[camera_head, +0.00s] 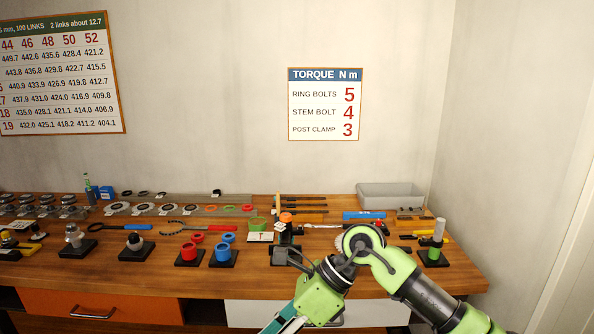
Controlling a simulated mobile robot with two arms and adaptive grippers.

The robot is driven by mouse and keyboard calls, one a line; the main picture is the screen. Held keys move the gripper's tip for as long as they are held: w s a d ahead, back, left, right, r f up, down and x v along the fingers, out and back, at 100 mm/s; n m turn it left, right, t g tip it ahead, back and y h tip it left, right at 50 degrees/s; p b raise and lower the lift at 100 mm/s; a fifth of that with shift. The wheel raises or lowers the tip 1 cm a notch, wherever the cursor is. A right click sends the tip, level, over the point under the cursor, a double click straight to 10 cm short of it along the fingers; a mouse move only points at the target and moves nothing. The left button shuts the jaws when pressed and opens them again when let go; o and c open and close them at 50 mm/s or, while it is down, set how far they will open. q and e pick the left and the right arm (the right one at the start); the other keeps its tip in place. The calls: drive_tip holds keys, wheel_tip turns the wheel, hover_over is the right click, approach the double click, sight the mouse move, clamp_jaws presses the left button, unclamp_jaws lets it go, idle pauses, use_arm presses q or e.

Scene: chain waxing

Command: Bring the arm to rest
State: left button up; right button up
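A green and black arm of mine (408,285) comes in from the lower right and bends at a round joint near the front right of the wooden workbench. Its green end part (320,297) hangs in front of the bench's front edge. I see nothing clearly held. A teal part shows at the bottom edge. No left gripper is in view.
The workbench (130,268) carries chainrings, tools, a red cup (189,253) and a blue cup (223,254) on black bases. A grey bin (390,196) stands at the back right. A post on a green and black base (436,245) stands right of the arm.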

drive_tip(key=w+a+f+m+y, duration=0.1)
drive_tip(key=w+a+m+y, duration=0.1)
drive_tip(key=a+m+y, duration=0.4)
drive_tip(key=w+d+f+m+t+y, duration=0.1)
drive_tip(key=w+d+f+m+t, duration=0.2)
drive_tip(key=w+f+m+t, duration=0.35)
drive_tip(key=w+d+f+m+t+y, duration=0.1)
drive_tip(key=w+d+f+m+t, duration=0.25)
drive_tip(key=m, duration=0.65)
drive_tip(key=s+d+f+m+t+h, duration=0.25)
drive_tip(key=d+f+m+h, duration=0.4)
drive_tip(key=f, duration=0.75)
drive_tip(key=s+d+f+m+t+h, duration=0.2)
drive_tip(key=s+d+f+m+h, duration=0.2)
drive_tip(key=d+f+m, duration=0.75)
drive_tip(key=s+d+f+m+g+h, duration=0.2)
drive_tip(key=s+d+f+g, duration=0.1)
drive_tip(key=s+f, duration=0.8)
drive_tip(key=s+d+f+m+g+h, duration=0.3)
drive_tip(key=s+d+f, duration=0.1)
drive_tip(key=s+f, duration=0.7)
drive_tip(key=s+d+f+m+g, duration=0.1)
drive_tip(key=s+f+m+g, duration=0.1)
drive_tip(key=s, duration=1.1)
drive_tip(key=s+d+f+m+g, duration=0.2)
drive_tip(key=s+f, duration=0.3)
drive_tip(key=s, duration=0.7)
drive_tip(key=shift+s+g+h, duration=0.4)
drive_tip(key=shift+g+h, duration=0.05)
drive_tip(key=shift+g, duration=0.3)
